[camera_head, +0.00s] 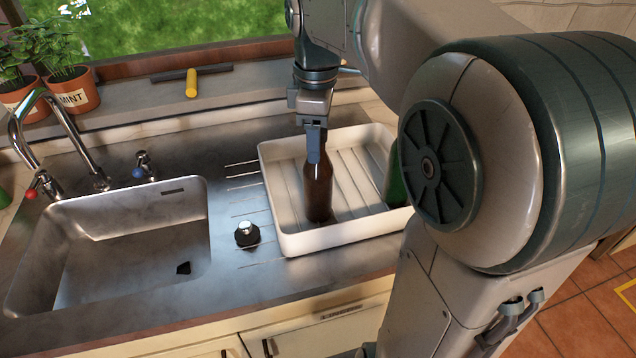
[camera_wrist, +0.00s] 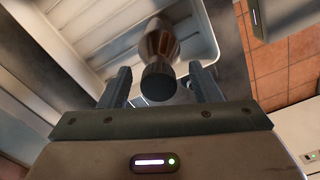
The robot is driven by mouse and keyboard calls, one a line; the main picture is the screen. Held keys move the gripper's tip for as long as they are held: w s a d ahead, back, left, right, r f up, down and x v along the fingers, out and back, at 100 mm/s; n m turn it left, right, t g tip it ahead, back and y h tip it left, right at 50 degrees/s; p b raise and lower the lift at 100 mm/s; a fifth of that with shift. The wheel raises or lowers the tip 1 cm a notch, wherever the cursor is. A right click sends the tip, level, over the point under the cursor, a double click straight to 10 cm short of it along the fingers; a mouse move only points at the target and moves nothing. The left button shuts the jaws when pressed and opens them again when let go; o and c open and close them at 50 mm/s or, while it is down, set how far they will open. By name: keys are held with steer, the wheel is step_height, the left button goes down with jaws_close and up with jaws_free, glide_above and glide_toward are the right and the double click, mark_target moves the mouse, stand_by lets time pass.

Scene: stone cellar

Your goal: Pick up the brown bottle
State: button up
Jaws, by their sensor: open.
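The brown bottle (camera_head: 318,190) stands upright in the white tray (camera_head: 337,237) beside the sink. In the head view my gripper (camera_head: 315,146) is right above it, and a finger covers the bottle's neck. In the wrist view the bottle (camera_wrist: 161,45) shows its dark cap (camera_wrist: 158,82) between the two spread fingers of my gripper (camera_wrist: 158,86). The jaws are open, with a gap on each side of the cap. The white tray (camera_wrist: 50,62) also shows there.
A green bottle (camera_head: 396,182) stands at the tray's right side, partly hidden by my arm. A small black stopper-like object (camera_head: 246,236) sits left of the tray. The sink (camera_head: 130,245) and tap (camera_head: 60,125) are farther left.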

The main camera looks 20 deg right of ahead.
steer(key=shift+f, duration=0.75)
jaws_close()
steer(key=shift+r, duration=0.15)
